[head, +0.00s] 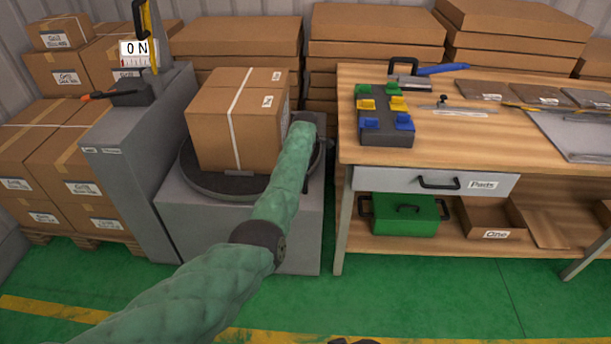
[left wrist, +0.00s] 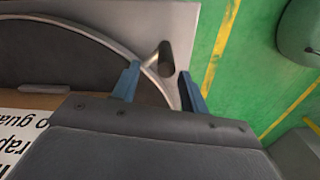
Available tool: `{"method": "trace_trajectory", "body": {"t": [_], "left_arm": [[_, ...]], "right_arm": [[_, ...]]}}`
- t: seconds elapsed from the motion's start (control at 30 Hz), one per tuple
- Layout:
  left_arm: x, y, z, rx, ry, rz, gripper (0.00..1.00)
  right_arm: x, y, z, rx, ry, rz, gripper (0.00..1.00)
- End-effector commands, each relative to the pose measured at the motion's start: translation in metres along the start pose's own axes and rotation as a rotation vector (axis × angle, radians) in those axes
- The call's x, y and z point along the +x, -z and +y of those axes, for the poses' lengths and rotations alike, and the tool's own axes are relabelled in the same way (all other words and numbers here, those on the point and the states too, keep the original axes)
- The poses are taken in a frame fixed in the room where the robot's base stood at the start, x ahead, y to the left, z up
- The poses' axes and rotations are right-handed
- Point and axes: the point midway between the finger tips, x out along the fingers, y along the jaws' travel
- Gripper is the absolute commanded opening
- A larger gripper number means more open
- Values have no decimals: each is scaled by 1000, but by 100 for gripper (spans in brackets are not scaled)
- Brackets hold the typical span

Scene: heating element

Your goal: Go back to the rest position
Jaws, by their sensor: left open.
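My left arm comes in from the lower left in the head view and reaches to the right side of the turntable. My left gripper shows in the left wrist view (left wrist: 160,72) with its two blue fingers apart. It is beside the turntable's rim; nothing is clearly held between the fingers. In the head view the fingers are mostly hidden behind the wrist. A large taped cardboard box (head: 227,129) stands upright on the round dark turntable (head: 196,180).
A wooden workbench (head: 473,146) with a block of coloured clips (head: 386,133) and tools stands at the right. A grey column (head: 132,170) with a gauge stands left of the turntable. Stacked boxes (head: 60,160) fill the left. The green floor in front (head: 430,300) is clear.

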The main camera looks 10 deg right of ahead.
Motion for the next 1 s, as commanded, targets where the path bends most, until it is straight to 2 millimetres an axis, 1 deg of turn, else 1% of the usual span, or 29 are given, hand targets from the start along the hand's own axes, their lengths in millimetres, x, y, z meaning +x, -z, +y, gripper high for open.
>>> {"method": "trace_trajectory", "body": {"t": [0.1,0.2,0.57,0.67,0.77,1.0], "left_arm": [[-8,0,0,-1,-1,0,44],[-10,0,0,-1,0,0,44],[-10,0,0,-1,0,0,44],[-10,0,0,6,0,0,44],[-10,0,0,50,0,0,44],[-10,0,0,277,0,-5,44]], "right_arm": [[0,0,-2,-1,3,2,36],[1,0,-3,-2,6,2,36],[1,-2,-5,-2,9,1,36],[0,2,-4,-1,7,7,36],[0,1,-4,-2,7,6,36],[0,-3,-4,-3,5,-16,36]]}}
